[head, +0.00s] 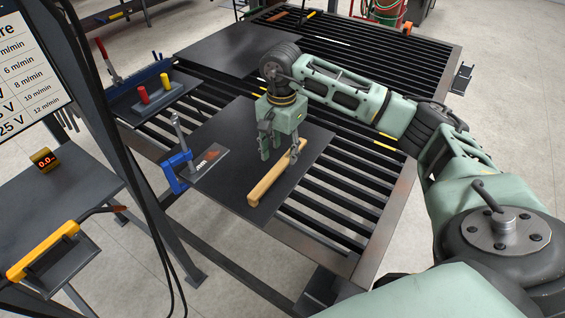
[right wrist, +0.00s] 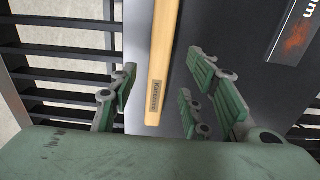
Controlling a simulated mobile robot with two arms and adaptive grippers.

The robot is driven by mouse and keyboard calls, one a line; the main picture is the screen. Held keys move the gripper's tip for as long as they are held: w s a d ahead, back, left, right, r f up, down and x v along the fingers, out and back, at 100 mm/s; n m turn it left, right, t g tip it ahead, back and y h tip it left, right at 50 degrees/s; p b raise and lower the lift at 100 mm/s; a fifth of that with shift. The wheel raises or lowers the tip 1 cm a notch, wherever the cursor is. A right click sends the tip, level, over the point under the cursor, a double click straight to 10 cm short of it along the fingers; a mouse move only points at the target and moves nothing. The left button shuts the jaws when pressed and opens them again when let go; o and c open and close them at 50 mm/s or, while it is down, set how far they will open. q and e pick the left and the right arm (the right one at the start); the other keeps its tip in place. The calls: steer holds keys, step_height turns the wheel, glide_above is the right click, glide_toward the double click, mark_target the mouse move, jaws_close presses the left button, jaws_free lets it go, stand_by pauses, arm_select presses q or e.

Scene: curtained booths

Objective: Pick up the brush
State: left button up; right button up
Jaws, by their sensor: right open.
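The brush (head: 268,186) lies on a dark plate on the slatted table, a long light-wood bar running diagonally. In the right wrist view the brush (right wrist: 162,55) runs down the middle, with a small dark label near its lower end. No bristles can be made out. My right gripper (head: 277,160) is open just over the far half of the brush. In the right wrist view the fingers of my right gripper (right wrist: 163,92) stand apart on both sides of the wood, with nothing held between them. My left gripper is out of view.
A blue clamp (head: 177,172) and a small metal sheet (head: 206,165) with an orange mark sit at the dark plate's left edge. A holder with red (head: 143,95) and yellow (head: 167,83) pieces stands behind. Dark slats (head: 330,205) lie right of the plate.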

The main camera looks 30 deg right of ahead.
mark_target(283, 162)
step_height(283, 162, down, 4)
steer(key=shift+s+d+f+p, duration=0.1)
steer(key=shift+f+p, duration=0.15)
steer(key=shift+p, duration=0.8)
steer(key=shift+f, duration=0.3)
steer(key=shift+c, duration=0.5)
jaws_close()
